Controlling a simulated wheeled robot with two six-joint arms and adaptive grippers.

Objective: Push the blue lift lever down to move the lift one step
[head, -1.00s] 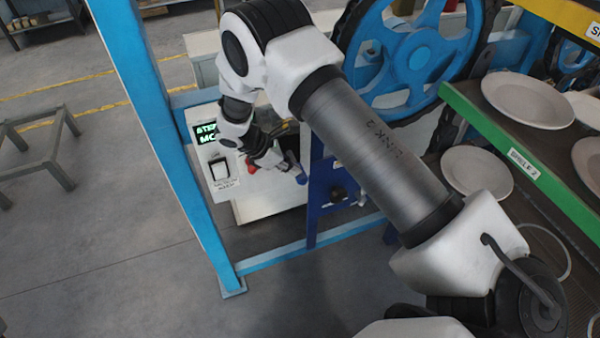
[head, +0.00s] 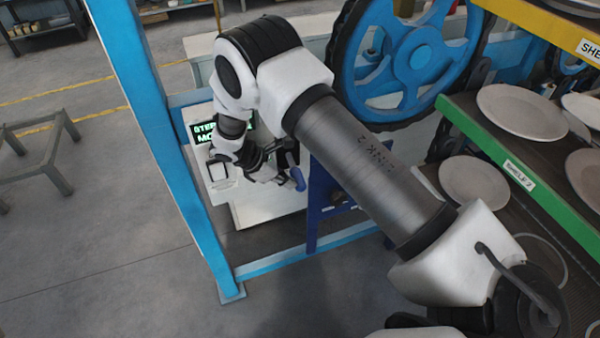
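The blue lift lever (head: 298,178) shows as a small blue handle at the front of the blue upright plate (head: 319,200), below the big blue wheel. My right arm reaches across the view, and its gripper (head: 283,163) is at the lever, close beside its upper part. I cannot tell whether they touch. The gripper's fingers are small and dark here, so its opening does not show clearly. My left gripper is out of view.
A white control box (head: 222,190) with a green-lit display (head: 204,131) stands behind my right wrist. A blue frame post (head: 165,150) is to the left. The blue wheel (head: 405,55) and green-edged shelf (head: 480,130) with pale plates (head: 522,112) are to the right.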

